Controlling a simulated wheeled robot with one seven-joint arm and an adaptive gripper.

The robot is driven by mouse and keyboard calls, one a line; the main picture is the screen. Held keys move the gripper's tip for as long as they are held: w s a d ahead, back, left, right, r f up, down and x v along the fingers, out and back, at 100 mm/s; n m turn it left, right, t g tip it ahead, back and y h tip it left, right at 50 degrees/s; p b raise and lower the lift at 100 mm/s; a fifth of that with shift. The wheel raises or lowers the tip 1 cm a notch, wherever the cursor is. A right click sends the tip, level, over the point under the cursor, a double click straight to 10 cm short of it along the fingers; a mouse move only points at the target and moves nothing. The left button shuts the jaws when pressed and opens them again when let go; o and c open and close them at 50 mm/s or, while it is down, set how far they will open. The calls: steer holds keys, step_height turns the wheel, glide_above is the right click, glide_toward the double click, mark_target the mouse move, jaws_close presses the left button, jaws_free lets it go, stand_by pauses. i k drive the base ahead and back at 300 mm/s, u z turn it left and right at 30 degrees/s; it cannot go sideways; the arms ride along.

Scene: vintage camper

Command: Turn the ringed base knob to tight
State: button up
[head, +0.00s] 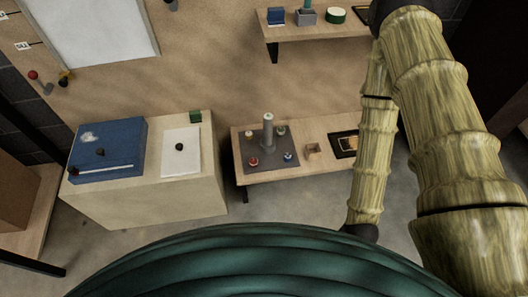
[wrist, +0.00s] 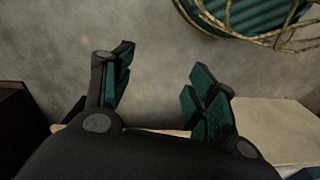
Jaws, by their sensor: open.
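A dark grey base plate (head: 270,148) lies on the low wooden shelf in the head view, with an upright grey post (head: 268,132) at its middle. Small knobs sit around the post: a red one (head: 253,162) front left, a blue one (head: 288,156) front right, a pale one (head: 249,133) back left and a greenish one (head: 281,130) back right. They are too small to tell which carries a ring or how each is turned. My gripper (wrist: 158,75) is open and empty in the wrist view, over bare grey floor. It is hidden in the head view.
On the shelf (head: 312,132), right of the plate, are a small wooden box (head: 313,150) and a dark framed panel (head: 344,144). A beige cabinet (head: 150,200) with a blue box (head: 108,150) stands left. An upper shelf (head: 310,31) holds several items. Bare floor lies in front.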

mark_target(253, 162)
steer(key=u, duration=0.5)
steer(key=k, duration=1.15)
steer(key=z, duration=0.4)
steer(key=i, duration=1.45)
steer(key=u, duration=0.8)
